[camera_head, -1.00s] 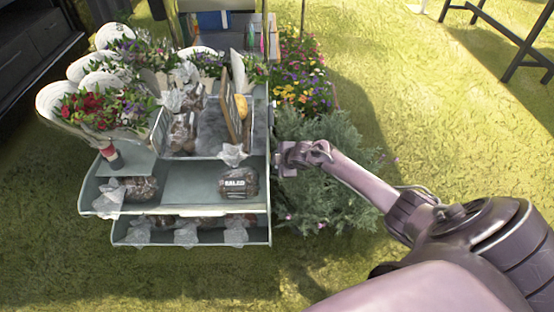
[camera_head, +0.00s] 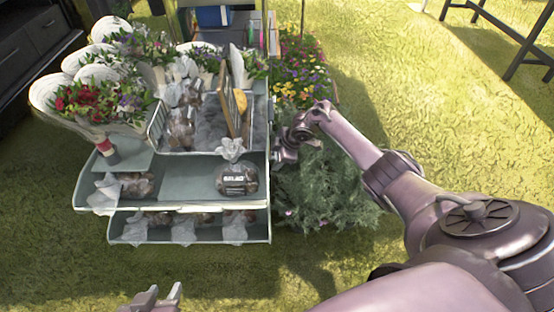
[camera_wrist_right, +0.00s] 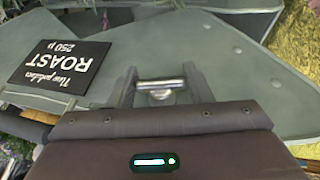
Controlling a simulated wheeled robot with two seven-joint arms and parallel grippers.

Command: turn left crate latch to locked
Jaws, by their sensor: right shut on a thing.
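My right gripper (camera_head: 287,147) is at the right edge of the grey-green tiered stand (camera_head: 200,176). In the right wrist view its two dark fingers (camera_wrist_right: 160,91) are closed around a small silver metal piece (camera_wrist_right: 160,84) with a crossbar and a rounded lower part, against a grey-green panel (camera_wrist_right: 225,60). This piece looks like a latch, but I cannot tell its turned position. In the head view the gripper hides it. My left gripper (camera_head: 160,296) shows at the bottom edge, fingers apart and empty, away from the stand.
Flower bouquets (camera_head: 90,100) in white wraps crowd the stand's upper left. Leafy plants (camera_head: 325,185) stand right beside my right forearm. A black sign (camera_wrist_right: 60,67) lies on the panel. Open grass is in front.

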